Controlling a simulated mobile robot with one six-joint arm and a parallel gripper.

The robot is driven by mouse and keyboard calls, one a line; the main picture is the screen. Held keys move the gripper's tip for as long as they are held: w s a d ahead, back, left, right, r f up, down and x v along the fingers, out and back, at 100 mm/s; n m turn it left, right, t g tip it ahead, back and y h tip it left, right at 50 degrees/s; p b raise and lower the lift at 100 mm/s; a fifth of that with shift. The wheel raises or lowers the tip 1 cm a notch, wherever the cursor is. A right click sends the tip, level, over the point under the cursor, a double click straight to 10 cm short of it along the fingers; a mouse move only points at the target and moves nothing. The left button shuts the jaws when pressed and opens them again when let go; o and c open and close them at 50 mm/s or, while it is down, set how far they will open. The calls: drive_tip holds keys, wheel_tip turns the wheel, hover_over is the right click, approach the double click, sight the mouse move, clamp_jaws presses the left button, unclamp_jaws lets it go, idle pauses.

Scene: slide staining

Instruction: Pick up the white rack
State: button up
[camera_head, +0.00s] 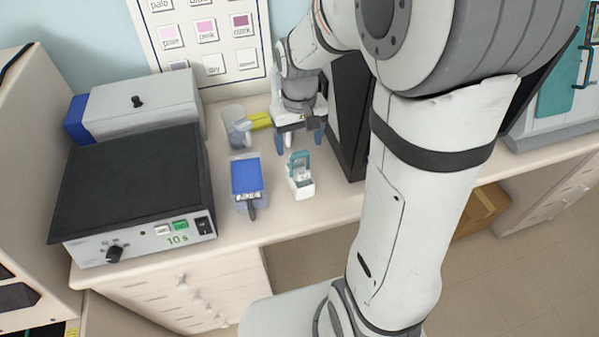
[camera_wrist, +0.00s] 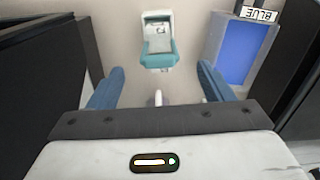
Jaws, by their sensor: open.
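The white rack (camera_head: 301,183) stands upright on the bench and has a teal handle. It also shows in the wrist view at the top middle (camera_wrist: 157,40), with the teal handle towards my gripper. My gripper (camera_head: 300,140) is open and empty, above and behind the rack in the head view. In the wrist view its blue fingers (camera_wrist: 160,82) are spread wide apart, with the rack ahead of them and between their lines. The rack and the fingers look apart.
A blue-filled tray (camera_head: 247,178) labelled BLUE in the wrist view (camera_wrist: 245,50) stands close left of the rack in the head view. A clear beaker (camera_head: 237,125) with a yellow item is behind. A black-topped hotplate (camera_head: 135,185) is left. A dark box (camera_head: 348,115) stands right.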

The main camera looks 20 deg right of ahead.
sight(300, 152)
drive_tip(key=shift+f+p, duration=0.5)
drive_tip(key=shift+f, duration=1.9)
drive_tip(key=shift+c, duration=0.4)
drive_tip(key=c, duration=1.3)
drive_tip(key=shift+r, duration=0.1)
